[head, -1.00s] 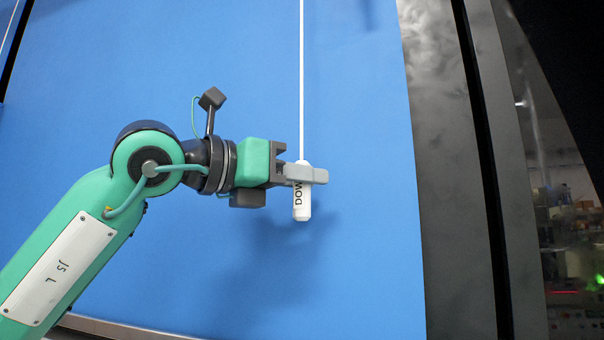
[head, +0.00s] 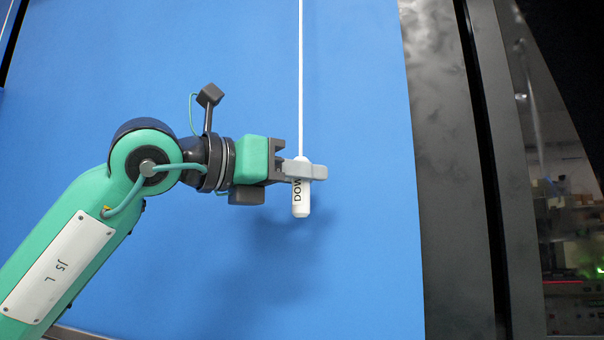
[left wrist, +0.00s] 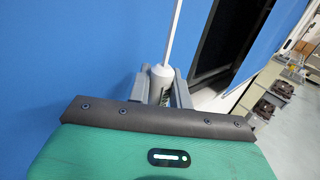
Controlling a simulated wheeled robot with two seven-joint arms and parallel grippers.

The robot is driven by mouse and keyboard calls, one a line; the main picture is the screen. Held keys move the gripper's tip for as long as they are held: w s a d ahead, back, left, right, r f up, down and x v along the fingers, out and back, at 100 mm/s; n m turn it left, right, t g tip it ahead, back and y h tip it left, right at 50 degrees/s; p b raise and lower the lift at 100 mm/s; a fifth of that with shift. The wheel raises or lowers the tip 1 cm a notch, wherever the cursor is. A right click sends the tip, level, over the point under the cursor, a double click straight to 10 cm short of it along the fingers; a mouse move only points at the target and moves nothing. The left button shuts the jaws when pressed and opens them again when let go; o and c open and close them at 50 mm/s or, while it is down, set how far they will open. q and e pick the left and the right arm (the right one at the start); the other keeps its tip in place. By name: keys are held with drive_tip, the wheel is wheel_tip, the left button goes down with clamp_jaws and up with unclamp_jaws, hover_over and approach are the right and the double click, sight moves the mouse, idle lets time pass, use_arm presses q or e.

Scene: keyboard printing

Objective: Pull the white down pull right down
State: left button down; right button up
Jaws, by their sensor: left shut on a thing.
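The white down pull (head: 301,204) is a small cylinder marked "DOW", hanging upright at the end of a white cord (head: 301,80) in front of a blue panel. My left gripper (head: 306,171) is shut on the upper part of the pull, its grey fingers covering some of the lettering. In the left wrist view the pull's top (left wrist: 161,74) shows between the two fingers (left wrist: 160,90), with the cord running up from it. My right gripper is in no view.
The blue panel (head: 370,250) fills most of the head view behind the pull. A dark frame (head: 450,180) stands to its right, with a dim room beyond. The space below the pull is clear. Equipment shelves (left wrist: 275,95) show at the right of the left wrist view.

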use_arm(q)
drive_tip(key=shift+d+f, duration=0.15)
drive_tip(key=shift+f, duration=0.25)
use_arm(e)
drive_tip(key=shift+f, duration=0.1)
use_arm(q)
drive_tip(key=c, duration=1.3)
unclamp_jaws()
drive_tip(key=shift+r, duration=0.1)
drive_tip(key=shift+s+a, duration=0.1)
drive_tip(key=shift+a, duration=0.2)
drive_tip(key=v, duration=1.3)
drive_tip(key=shift+a, duration=0.15)
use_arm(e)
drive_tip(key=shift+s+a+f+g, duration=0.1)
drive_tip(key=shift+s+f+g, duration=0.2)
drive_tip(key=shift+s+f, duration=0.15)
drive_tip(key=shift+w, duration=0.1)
